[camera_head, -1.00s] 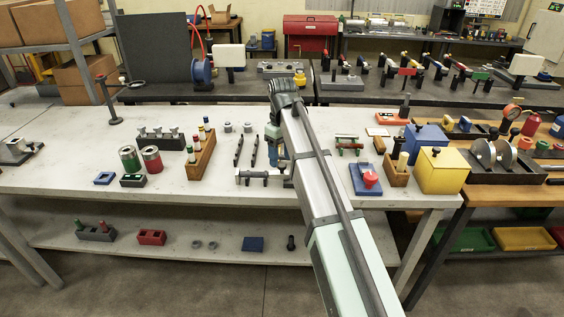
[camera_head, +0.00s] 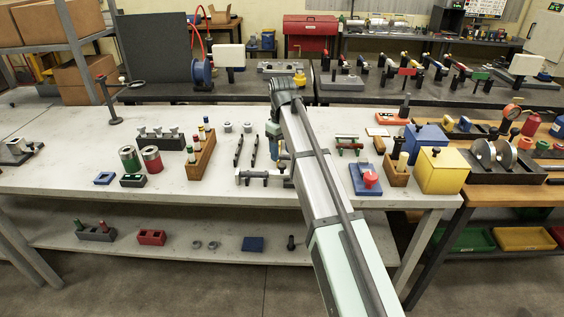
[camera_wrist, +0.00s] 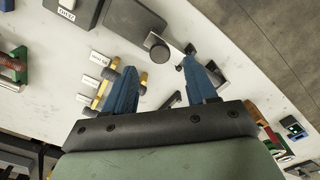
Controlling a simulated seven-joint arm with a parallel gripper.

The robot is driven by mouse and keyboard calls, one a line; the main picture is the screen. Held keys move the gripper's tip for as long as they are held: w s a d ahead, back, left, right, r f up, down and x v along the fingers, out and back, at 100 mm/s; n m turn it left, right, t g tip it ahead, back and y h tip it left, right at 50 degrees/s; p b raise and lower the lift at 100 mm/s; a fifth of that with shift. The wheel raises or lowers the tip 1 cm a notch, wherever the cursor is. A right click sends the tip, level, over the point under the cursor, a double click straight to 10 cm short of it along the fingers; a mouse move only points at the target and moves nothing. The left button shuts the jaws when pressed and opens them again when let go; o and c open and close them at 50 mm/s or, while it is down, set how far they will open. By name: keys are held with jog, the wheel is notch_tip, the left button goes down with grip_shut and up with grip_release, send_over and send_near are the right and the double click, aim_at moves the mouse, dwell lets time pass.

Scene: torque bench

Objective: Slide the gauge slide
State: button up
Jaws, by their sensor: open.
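My gripper (camera_wrist: 158,68) is open in the wrist view, with two blue fingers spread apart and nothing held between them. A pale metal bar with a dark block and round black knob (camera_wrist: 157,46) lies just beyond the fingertips; it may be the gauge slide, but I cannot tell for sure. Yellow fittings with dark ends (camera_wrist: 104,88) are beside the left finger, next to small white labels. In the head view, a low metal rail on posts (camera_head: 258,174) stands at the bench's front edge, left of my arm. My arm largely hides the fingers there.
A wooden rack of bottles (camera_head: 200,158), two cans (camera_head: 151,159) and two dark slim bars (camera_head: 238,150) stand to the left on the white bench (camera_head: 70,165). A blue base with a red knob (camera_head: 366,179) and a yellow box (camera_head: 442,172) stand to the right.

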aim_at(282, 165)
jog(key=shift+f, duration=2.5)
grip_shut()
